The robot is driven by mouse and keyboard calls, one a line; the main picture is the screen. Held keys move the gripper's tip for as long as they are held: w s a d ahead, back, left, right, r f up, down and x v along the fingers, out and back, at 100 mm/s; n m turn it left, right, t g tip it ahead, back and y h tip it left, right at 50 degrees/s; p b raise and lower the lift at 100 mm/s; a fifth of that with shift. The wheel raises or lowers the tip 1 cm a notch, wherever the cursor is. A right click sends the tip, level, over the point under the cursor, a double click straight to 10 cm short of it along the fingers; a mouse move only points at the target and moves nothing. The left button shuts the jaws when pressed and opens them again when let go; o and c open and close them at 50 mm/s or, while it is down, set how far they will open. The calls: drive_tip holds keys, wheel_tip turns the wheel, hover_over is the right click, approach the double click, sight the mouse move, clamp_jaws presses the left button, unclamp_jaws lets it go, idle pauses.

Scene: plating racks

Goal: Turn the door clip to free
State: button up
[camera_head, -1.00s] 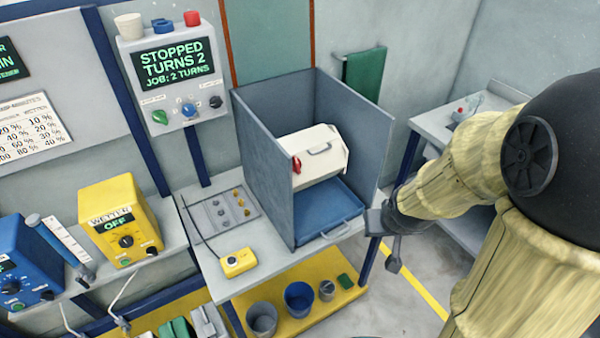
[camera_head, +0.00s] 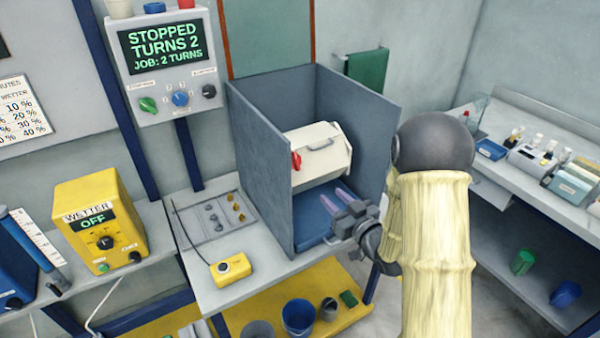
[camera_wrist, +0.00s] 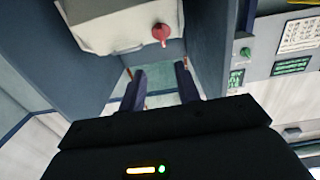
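The door clip is a small red lever (camera_head: 296,161) on the left front of the white barrel (camera_head: 318,165) inside the grey-blue booth. In the wrist view the red clip (camera_wrist: 161,33) sits near the top, on the barrel's pale face (camera_wrist: 125,22). My gripper (camera_head: 337,197) is at the booth's open front, below and to the right of the clip, apart from it. In the wrist view my gripper's two fingers (camera_wrist: 160,80) stand apart with nothing between them.
The booth's side walls (camera_head: 262,170) stand left and right of the barrel. A blue tray (camera_head: 315,222) lies under it. A panel (camera_head: 165,60) reads STOPPED, TURNS 2. A yellow box (camera_head: 231,268) sits on the bench left of the booth.

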drive_tip(key=shift+s, duration=0.1)
drive_tip(key=shift+a, duration=0.1)
drive_tip(key=p, duration=0.5)
approach(297, 161)
drive_tip(key=x, duration=0.8)
drive_tip(key=shift+w+a, duration=0.1)
drive_tip(key=shift+w, duration=0.2)
drive_tip(key=shift+c, duration=0.4)
clamp_jaws()
